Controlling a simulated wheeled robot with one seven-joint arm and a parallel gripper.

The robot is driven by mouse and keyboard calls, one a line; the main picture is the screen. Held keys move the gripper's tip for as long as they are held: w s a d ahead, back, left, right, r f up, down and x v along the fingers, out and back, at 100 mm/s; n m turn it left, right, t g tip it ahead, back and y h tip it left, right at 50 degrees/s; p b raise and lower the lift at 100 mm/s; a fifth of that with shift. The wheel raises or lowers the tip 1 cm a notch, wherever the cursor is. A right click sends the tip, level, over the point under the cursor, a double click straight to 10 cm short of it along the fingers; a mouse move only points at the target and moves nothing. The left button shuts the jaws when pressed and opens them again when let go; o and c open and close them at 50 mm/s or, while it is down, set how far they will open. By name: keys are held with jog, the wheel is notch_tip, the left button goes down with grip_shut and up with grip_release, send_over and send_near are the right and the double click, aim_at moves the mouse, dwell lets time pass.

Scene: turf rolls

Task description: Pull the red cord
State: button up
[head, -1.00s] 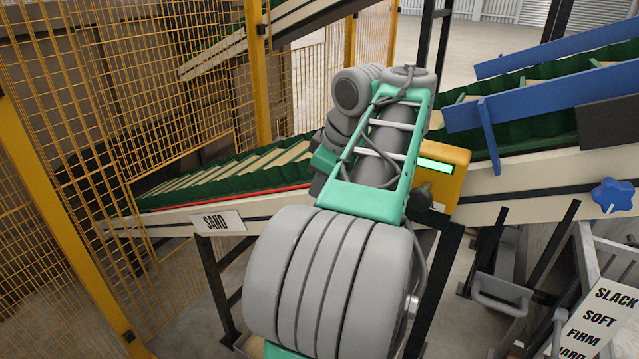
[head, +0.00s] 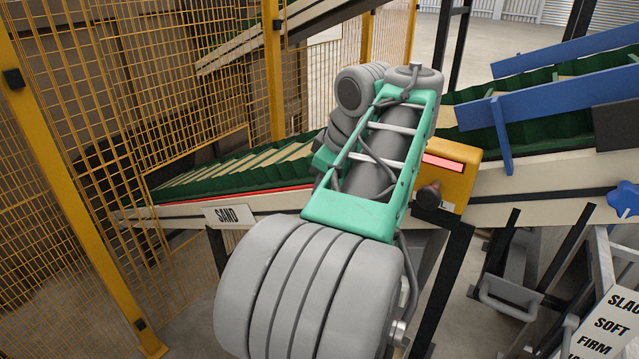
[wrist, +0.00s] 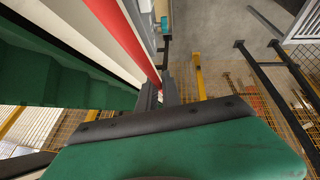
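The red cord (head: 240,202) runs along the near side of the sand conveyor, just below its green belt, and passes behind my arm in the head view. In the wrist view a red band (wrist: 118,32) runs down beside the pale conveyor frame towards my gripper (wrist: 157,95). The dark fingers stand close together at the band's far end. Whether they close on the cord is too small to tell. My arm hides the gripper in the head view. A yellow box (head: 455,185) on the conveyor frame shows a red light and a dark knob.
The conveyor carries a SAND sign (head: 229,215). Yellow mesh fencing (head: 75,200) stands at the left. Blue side boards (head: 570,95) and a blue star knob (head: 626,200) are at the right. A sign reading SOFT and FIRM (head: 608,325) is at the lower right.

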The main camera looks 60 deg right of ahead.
jog(key=o, duration=0.5)
jog(key=shift+a, duration=0.1)
jog(key=p+v, duration=0.4)
jog(key=v, duration=0.3)
jog(key=shift+s+r+p, duration=0.15)
jog(key=shift+r+p, duration=0.2)
jog(key=shift+r, duration=0.05)
jog(key=shift+a, duration=0.1)
